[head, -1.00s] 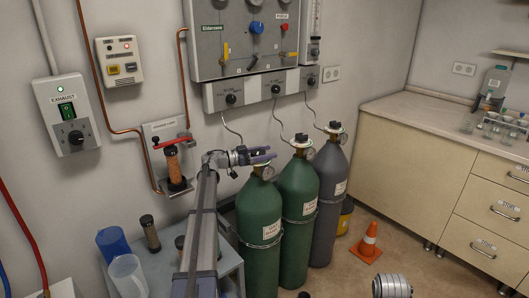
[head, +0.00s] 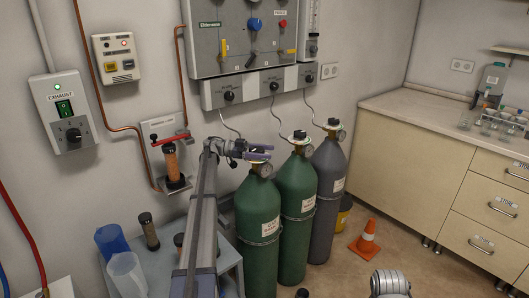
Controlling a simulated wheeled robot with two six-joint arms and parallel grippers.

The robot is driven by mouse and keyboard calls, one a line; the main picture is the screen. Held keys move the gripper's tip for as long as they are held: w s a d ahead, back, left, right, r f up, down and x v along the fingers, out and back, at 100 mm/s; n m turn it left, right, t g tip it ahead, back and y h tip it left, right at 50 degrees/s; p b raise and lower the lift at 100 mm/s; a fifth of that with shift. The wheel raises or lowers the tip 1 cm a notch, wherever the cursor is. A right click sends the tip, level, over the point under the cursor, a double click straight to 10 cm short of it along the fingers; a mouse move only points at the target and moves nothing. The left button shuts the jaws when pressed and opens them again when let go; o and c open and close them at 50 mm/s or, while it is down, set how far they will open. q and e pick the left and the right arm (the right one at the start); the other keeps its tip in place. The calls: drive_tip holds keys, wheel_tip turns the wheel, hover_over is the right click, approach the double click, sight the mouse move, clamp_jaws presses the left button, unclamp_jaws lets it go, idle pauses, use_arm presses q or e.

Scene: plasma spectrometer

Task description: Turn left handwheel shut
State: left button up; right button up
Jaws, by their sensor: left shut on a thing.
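Three gas cylinders stand against the wall: a green one at the left (head: 258,215), a green one in the middle (head: 297,210) and a grey one at the right (head: 327,195). My left gripper (head: 268,152) is at the top of the left cylinder, its purple-grey fingers shut around the left handwheel (head: 258,157). The gripper hides most of that handwheel. A round gauge (head: 265,169) shows just below the fingers. The middle handwheel (head: 299,136) and the right handwheel (head: 333,123) are in clear view.
A gas panel (head: 240,45) hangs above the cylinders, with thin hoses running down to them. A small table (head: 232,256) with blue and clear jugs is at the left. An orange cone (head: 367,238) stands on the floor before the beige cabinet (head: 430,165).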

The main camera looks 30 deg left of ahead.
use_arm(q)
drive_tip(key=shift+d, duration=0.3)
drive_tip(key=o, duration=1.3)
drive_tip(key=shift+d, duration=0.25)
drive_tip(key=shift+a, duration=0.1)
wheel_tip(320, 180, up, 10)
drive_tip(key=p, duration=1)
drive_tip(key=shift+s+r, duration=0.1)
drive_tip(key=shift+r, duration=0.1)
